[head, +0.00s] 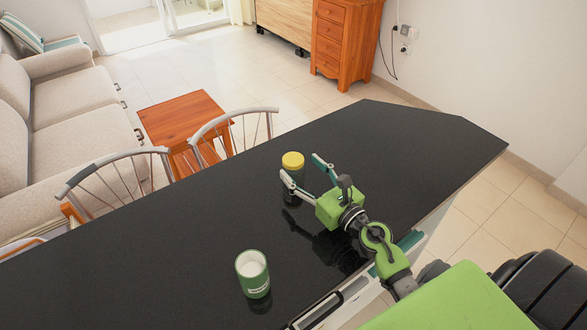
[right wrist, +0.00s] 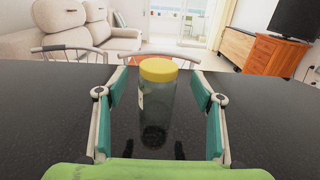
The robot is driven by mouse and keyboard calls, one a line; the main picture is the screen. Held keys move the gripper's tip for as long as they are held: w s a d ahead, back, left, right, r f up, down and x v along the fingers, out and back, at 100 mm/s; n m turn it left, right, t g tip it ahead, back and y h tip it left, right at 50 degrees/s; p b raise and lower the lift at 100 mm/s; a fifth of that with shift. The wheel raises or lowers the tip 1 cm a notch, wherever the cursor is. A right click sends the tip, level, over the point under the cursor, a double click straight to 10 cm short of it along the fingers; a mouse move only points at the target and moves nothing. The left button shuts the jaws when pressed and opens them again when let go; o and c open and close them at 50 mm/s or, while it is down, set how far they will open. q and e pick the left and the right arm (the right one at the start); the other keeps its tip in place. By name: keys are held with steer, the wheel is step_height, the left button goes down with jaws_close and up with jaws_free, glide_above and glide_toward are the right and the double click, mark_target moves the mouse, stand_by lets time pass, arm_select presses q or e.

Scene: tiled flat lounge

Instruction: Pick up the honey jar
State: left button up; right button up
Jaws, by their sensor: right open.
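The honey jar (head: 293,172) is a clear, dark-looking jar with a yellow lid, upright on the black counter (head: 400,150). My right gripper (head: 306,172) is open, with its fingers reaching toward the jar. In the right wrist view the jar (right wrist: 157,108) stands between the two spread fingers of my right gripper (right wrist: 158,112), apart from both. The jar's lower part is partly hidden behind a finger in the head view. My left gripper is not in view.
A green cup or candle with a white top (head: 252,274) stands on the counter, nearer and left of my right arm. Two chairs (head: 232,135) stand along the counter's far edge. The counter right of the jar is clear.

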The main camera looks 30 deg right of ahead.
mark_target(287, 155)
steer(key=w, duration=0.2)
steer(key=w+a, duration=0.1)
steer(key=w, duration=0.1)
steer(key=shift+w+f+p, duration=0.1)
steer(key=shift+w+p, duration=0.05)
steer(key=shift+p, duration=0.15)
steer(key=shift+d, duration=0.1)
steer(key=shift+c, duration=0.7)
steer(key=c, duration=1.2)
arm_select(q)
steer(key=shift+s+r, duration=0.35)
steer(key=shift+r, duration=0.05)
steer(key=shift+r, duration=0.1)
